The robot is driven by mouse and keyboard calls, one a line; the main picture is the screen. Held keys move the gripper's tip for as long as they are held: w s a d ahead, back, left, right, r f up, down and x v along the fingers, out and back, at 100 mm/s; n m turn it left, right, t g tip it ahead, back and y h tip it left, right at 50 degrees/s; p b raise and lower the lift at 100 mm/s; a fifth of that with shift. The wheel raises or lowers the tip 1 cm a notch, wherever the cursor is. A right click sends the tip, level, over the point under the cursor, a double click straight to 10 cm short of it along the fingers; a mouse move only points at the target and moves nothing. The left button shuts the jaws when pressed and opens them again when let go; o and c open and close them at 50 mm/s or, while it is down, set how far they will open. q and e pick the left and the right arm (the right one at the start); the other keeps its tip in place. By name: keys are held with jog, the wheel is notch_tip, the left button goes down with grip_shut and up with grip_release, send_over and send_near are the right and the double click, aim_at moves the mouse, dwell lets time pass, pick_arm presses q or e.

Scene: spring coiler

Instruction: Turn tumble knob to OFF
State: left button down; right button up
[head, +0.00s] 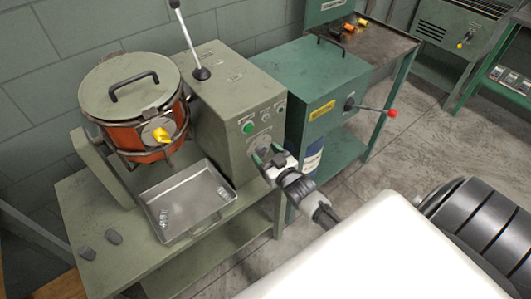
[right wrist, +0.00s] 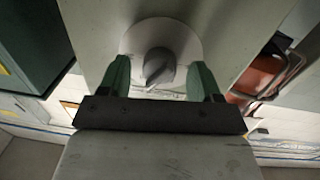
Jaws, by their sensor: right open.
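A grey round knob with a pointer ridge on a pale disc, apparently the tumble knob (right wrist: 157,66), shows in the right wrist view on the front panel of the grey-green machine. My right gripper (right wrist: 160,72) is open, with one green finger on each side of the knob; I cannot tell if either touches it. In the head view my right gripper (head: 264,156) is at the lower part of the machine's front panel (head: 237,151) and mostly hides the knob. The panel's lettering is too small to read. My left gripper is not in view.
A green button (head: 248,127) and small controls sit above my right gripper. A lidded orange drum (head: 140,136) and a metal tray (head: 183,234) are to the left. A green machine with a red-tipped lever (head: 391,113) stands to the right.

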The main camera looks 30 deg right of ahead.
jog(key=shift+w, duration=0.25)
jog(key=c, duration=0.9)
